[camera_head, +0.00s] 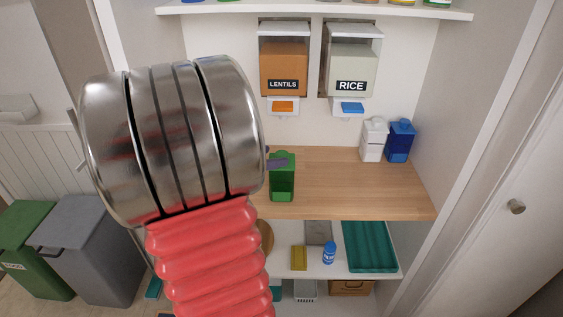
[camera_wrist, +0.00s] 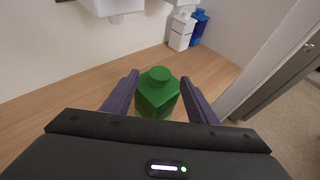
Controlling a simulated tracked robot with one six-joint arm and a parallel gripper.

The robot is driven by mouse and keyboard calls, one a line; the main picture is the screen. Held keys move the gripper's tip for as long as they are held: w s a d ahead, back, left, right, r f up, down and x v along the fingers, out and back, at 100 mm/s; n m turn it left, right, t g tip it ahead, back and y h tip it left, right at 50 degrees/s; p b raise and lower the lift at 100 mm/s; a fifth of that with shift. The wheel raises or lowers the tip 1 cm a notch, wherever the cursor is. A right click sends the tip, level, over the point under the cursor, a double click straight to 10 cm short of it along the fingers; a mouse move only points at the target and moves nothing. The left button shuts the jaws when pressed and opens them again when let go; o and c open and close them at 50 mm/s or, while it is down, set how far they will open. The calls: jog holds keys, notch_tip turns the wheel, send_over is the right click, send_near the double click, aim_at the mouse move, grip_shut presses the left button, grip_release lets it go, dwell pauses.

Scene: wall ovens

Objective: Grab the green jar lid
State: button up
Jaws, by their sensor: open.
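A green square jar (camera_head: 282,187) stands upright on the wooden counter, left of its middle. Its green lid (camera_wrist: 159,73) is a round cap on top, seen from above in the wrist view. My gripper (camera_wrist: 159,80) is open, with one dark purple finger on each side of the jar and lid in that view. A gap shows between the fingers and the lid, and I cannot tell any contact. In the head view my arm hides the rest of the gripper, and only a fingertip (camera_head: 277,163) shows across the jar's upper part.
White and blue cartons (camera_head: 373,140) stand at the counter's back right. Lentils (camera_head: 284,65) and rice (camera_head: 352,70) dispensers hang above the wooden counter (camera_head: 340,185). A lower shelf holds a teal tray (camera_head: 369,246), a blue bottle (camera_head: 329,253) and a yellow box (camera_head: 299,257). The counter right of the jar is clear.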

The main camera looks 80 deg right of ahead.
aim_at(280, 155)
jog(key=shift+x, duration=1.65)
jog(key=shift+c, duration=0.7)
jog(key=c, duration=1)
notch_tip(280, 155, up, 18)
jog(key=shift+r, duration=0.1)
